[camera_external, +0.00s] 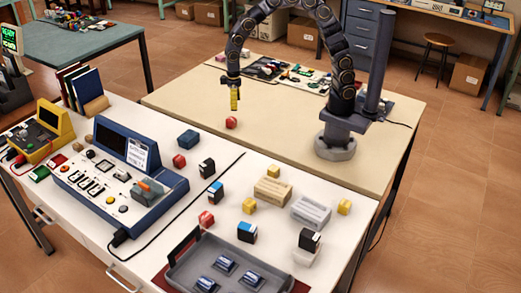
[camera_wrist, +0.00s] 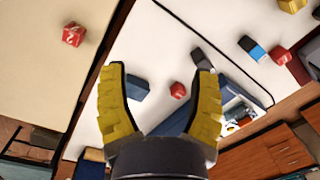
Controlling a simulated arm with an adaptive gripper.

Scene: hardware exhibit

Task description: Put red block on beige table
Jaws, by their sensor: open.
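A red block (camera_external: 231,122) sits on the beige table (camera_external: 275,125) near its front edge, just below my gripper (camera_external: 234,108) in the external view. In the wrist view this red block (camera_wrist: 73,34) lies on the beige surface, left of my gripper (camera_wrist: 161,75) and outside its fingers. The yellow fingers are spread apart with nothing held. A second red block (camera_external: 179,161) stands on the white table and shows between the fingers in the wrist view (camera_wrist: 177,90), beyond them. A third red block (camera_external: 206,218) is nearer the front of the white table.
The white table (camera_external: 225,172) carries blue-and-black blocks, yellow blocks (camera_external: 249,206), a blue console (camera_external: 120,170) and a grey tray (camera_external: 215,275). Electronic parts (camera_external: 275,70) line the back of the beige table. Its middle is clear.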

